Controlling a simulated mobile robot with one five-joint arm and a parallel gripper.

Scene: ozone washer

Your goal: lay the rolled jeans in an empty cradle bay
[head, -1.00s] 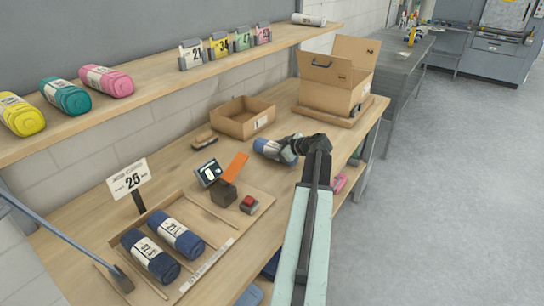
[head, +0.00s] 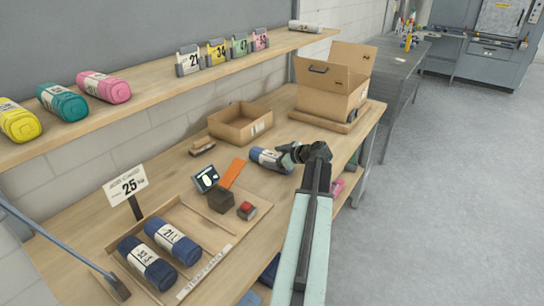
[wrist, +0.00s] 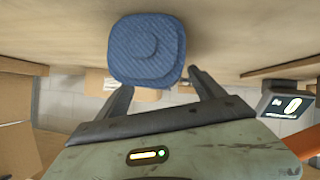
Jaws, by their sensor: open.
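The rolled jeans, a blue roll with a pale label band (head: 268,159), lie on the bench right of centre. In the wrist view the roll's round blue end (wrist: 148,48) faces me, just beyond the fingertips. My gripper (head: 287,153) is at the roll's right end, with its fingers apart; they also show spread in the wrist view (wrist: 160,82). Whether they touch the roll is unclear. The wooden cradle (head: 228,243) is at the front left. Two navy rolls (head: 146,262) (head: 172,241) lie side by side in its left bays. The bay right of them (head: 197,226) looks empty.
A dark block with an orange flap (head: 221,199), a display (head: 205,178) and a red button (head: 246,210) stand by the cradle's far right. An open carton (head: 240,124) and a larger box (head: 332,95) stand behind. A shelf (head: 150,100) overhangs the bench.

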